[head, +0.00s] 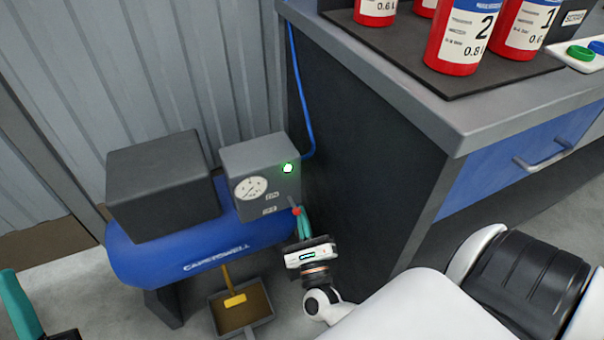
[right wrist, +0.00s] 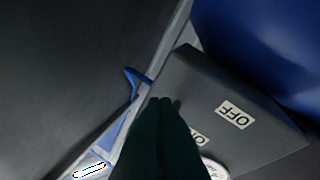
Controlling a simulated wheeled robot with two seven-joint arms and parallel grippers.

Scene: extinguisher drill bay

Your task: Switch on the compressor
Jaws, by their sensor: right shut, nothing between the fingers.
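The compressor has a blue tank (head: 150,262) and a grey switch box (head: 262,153) with a round gauge (head: 250,188), an ON label (head: 272,195) and an OFF label (head: 269,210). A lamp (head: 288,168) on the box glows bright green-white. A short lever with a red knob (head: 296,211) sticks out at the box's right side. My right gripper (head: 303,222) is shut and empty, its teal fingertips at the knob; contact is unclear. In the right wrist view its dark fingers (right wrist: 163,105) hide the lever and part of the ON label. My left gripper (head: 20,305) shows only partly at lower left.
A dark cabinet (head: 350,150) stands close to the right of the switch box, with a blue hose (head: 302,90) along it. Red bottles (head: 465,40) stand on its top. A black box (head: 163,185) sits on the tank. A dustpan (head: 245,308) lies below.

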